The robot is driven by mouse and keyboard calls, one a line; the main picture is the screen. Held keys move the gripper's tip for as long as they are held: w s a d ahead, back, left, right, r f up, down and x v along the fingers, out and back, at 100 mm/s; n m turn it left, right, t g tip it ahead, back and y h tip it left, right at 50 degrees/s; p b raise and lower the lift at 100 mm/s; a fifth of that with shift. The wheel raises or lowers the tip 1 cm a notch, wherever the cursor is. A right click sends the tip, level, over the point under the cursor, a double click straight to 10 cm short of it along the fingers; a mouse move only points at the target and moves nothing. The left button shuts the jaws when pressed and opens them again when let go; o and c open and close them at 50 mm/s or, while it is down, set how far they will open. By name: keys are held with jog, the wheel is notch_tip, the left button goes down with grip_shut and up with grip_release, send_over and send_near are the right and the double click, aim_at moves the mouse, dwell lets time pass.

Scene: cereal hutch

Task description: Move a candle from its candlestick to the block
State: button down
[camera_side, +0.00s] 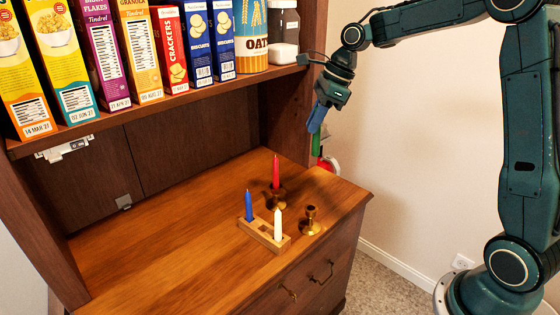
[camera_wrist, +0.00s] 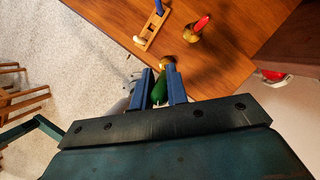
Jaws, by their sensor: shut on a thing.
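My gripper (camera_side: 318,120) is shut on a green candle (camera_side: 316,144), held in the air beyond the cabinet top's right edge in the side view. The green candle (camera_wrist: 159,92) shows between the blue fingers (camera_wrist: 160,86) in the wrist view. An empty brass candlestick (camera_side: 311,222) stands on the wooden top; in the wrist view the candle partly hides it (camera_wrist: 164,62). A second brass candlestick (camera_side: 276,199) bears an upright red candle (camera_side: 276,172). The wooden block (camera_side: 264,235) holds a blue candle (camera_side: 249,205) and a white candle (camera_side: 278,224), with empty room between.
A shelf (camera_side: 160,104) with several cereal and biscuit boxes (camera_side: 102,50), an oats tin (camera_side: 251,38) and a jar (camera_side: 284,30) overhangs the hutch, close left of my wrist. The cabinet top (camera_side: 150,240) is clear at left. A red-and-white object (camera_side: 328,163) is behind the cabinet.

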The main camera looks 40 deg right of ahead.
jog(key=shift+a+f, duration=0.1)
dwell(0.5)
jog(key=w+a+f, duration=0.3)
jog(key=a+f, duration=0.3)
jog(key=f, duration=0.1)
jog(key=w+a+f, duration=0.4)
jog(key=a+f, duration=0.2)
jog(key=f, duration=0.1)
jog(key=shift+f, duration=0.35)
jog(key=shift+f, duration=0.1)
notch_tip(320, 180, down, 6)
jog(key=shift+f, duration=1.8)
dwell(1.6)
jog(key=c, duration=1)
grip_release()
jog(key=shift+r, duration=0.2)
